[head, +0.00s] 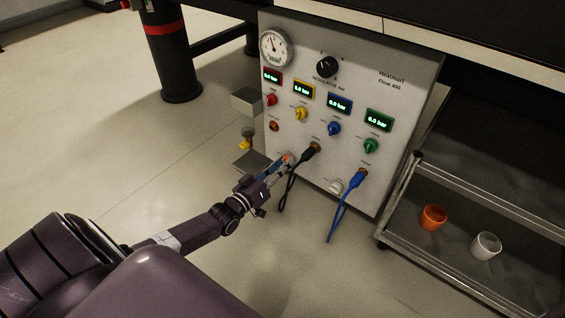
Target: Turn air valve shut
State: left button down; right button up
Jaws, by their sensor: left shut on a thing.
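A pale gas panel (390,140) stands under the bench. It carries red (271,100), yellow (301,114), blue (334,128) and green (371,146) knobs under small displays. I cannot tell from labels which control is the air valve. My left gripper (281,166) is at the panel's lower left, beside the black hose's plug (314,148). It is shut on a small part there, mostly hidden by the fingers; blue and orange bits show between them. My right gripper is not in view.
A black hose and a blue hose (346,205) hang from the panel's lower ports. A round gauge (276,48) and a black dial (327,67) are above. An orange cup (433,217) and a white cup (486,246) stand on a metal-framed shelf at right. Floor at left is clear.

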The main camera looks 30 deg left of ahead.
pick_arm(q)
jog(key=n, duration=1.1)
jog(key=shift+a+f, duration=0.1)
jog(key=shift+f, duration=0.1)
jog(key=shift+n, duration=0.3)
jog(key=c, duration=1.6)
grip_release()
jog(key=shift+s, duration=0.1)
jog(key=s+a, duration=0.1)
jog(key=s, duration=1)
jog(key=shift+s, duration=0.4)
